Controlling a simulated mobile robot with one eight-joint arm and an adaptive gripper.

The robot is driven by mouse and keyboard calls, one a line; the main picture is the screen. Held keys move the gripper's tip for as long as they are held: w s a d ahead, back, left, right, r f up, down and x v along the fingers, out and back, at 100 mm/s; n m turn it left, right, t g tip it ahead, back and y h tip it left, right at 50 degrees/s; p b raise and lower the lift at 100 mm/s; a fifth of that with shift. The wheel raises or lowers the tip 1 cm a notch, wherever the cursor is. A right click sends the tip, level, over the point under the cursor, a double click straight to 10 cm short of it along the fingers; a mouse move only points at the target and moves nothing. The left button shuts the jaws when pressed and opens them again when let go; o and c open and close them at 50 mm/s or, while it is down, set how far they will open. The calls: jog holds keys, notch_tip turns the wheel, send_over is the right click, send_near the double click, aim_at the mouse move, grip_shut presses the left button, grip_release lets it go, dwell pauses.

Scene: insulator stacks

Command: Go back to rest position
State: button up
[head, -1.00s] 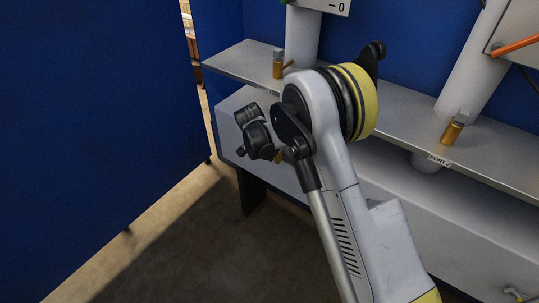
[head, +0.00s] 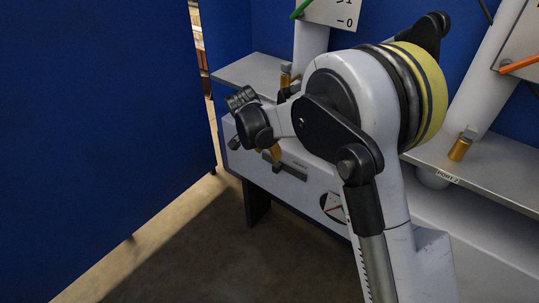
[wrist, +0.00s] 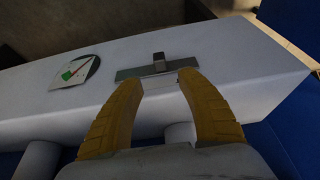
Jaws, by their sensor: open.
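My gripper (wrist: 164,82) is open in the wrist view, with two yellow fingers apart and nothing between them. In the head view its yellow fingers (head: 272,154) are small and partly hidden by my wrist. Beyond the fingertips, a dark flat plate with a small block handle (wrist: 158,65) sits on the face of a light grey cabinet. The plate also shows in the head view (head: 292,166), just beyond my gripper. Whether the fingertips touch it I cannot tell.
A round dial (head: 332,207) is on the cabinet front. A grey shelf (head: 500,168) carries white columns and brass fittings (head: 461,146). A blue wall (head: 100,110) stands at left. Floor (head: 190,250) is clear between wall and cabinet.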

dwell(0.3)
jog(key=s+d+r+n+t+y, duration=0.15)
jog(key=s+d+r+n, duration=0.25)
jog(key=s+d+r, duration=1)
jog(key=s+d+n+t, duration=0.1)
jog(key=s+d, duration=0.1)
jog(key=s, duration=0.6)
jog(key=s+d+n+t+y, duration=0.1)
jog(key=s+d+n, duration=0.1)
jog(key=s, duration=0.7)
jog(key=shift+d+r+n, duration=0.3)
jog(key=shift+d+r, duration=0.05)
jog(key=shift+d, duration=0.05)
